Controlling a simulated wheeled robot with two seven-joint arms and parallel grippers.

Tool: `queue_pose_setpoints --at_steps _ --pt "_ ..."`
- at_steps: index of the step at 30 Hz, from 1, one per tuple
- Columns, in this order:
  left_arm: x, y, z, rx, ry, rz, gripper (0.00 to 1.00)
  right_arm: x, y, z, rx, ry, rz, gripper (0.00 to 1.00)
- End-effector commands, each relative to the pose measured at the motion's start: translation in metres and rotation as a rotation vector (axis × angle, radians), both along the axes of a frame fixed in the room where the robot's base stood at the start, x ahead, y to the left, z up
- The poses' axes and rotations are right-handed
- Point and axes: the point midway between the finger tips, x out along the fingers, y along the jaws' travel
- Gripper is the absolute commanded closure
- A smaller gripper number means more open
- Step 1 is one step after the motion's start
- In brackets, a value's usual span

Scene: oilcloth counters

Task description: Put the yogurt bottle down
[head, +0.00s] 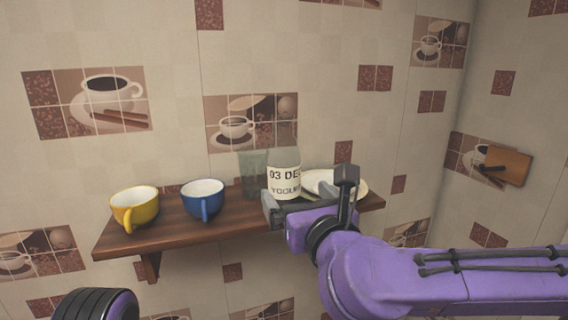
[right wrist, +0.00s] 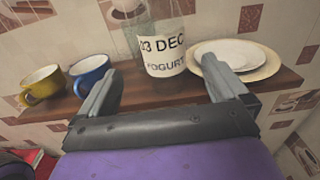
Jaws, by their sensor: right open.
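The yogurt bottle (head: 284,180) is clear glass with a white label reading "03 DEC" and "YOGURT". It stands upright on the dark wooden wall shelf (head: 170,231), and it also shows in the right wrist view (right wrist: 162,55). My right gripper (head: 308,192) is open in front of the bottle. In the right wrist view its fingers (right wrist: 161,72) point toward the bottle from either side, with a gap on both sides. The bottle's base is partly hidden by the gripper in the head view. My left gripper is not in view.
A yellow cup (head: 134,210) and a blue cup (head: 203,199) stand left on the shelf. A clear glass (head: 252,174) is close to the bottle's left. Stacked white plates (right wrist: 238,57) lie to its right. A wooden board (head: 508,165) hangs on the right wall.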

Motion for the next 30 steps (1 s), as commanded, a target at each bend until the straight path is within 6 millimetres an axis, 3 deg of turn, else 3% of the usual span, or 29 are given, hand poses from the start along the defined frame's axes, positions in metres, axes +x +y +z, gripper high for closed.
queue_pose_setpoints --at_steps 2,10,15,18,26,30 --pt "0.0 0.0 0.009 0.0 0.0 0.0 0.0 0.011 0.003 0.008 0.014 0.001 -0.002 0.0" --pt "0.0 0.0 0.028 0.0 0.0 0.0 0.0 0.051 0.014 0.008 0.01 0.001 -0.002 0.0" --pt "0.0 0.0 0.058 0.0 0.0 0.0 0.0 0.08 0.017 0.018 0.008 0.002 -0.002 0.0" --pt "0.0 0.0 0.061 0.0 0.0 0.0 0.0 0.094 0.023 0.013 0.007 0.001 0.0 0.0" --pt "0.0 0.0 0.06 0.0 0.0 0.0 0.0 0.099 0.024 0.009 0.007 -0.001 0.0 0.0" --pt "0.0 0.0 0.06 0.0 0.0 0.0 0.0 0.099 0.024 0.01 0.007 -0.001 0.0 0.42"
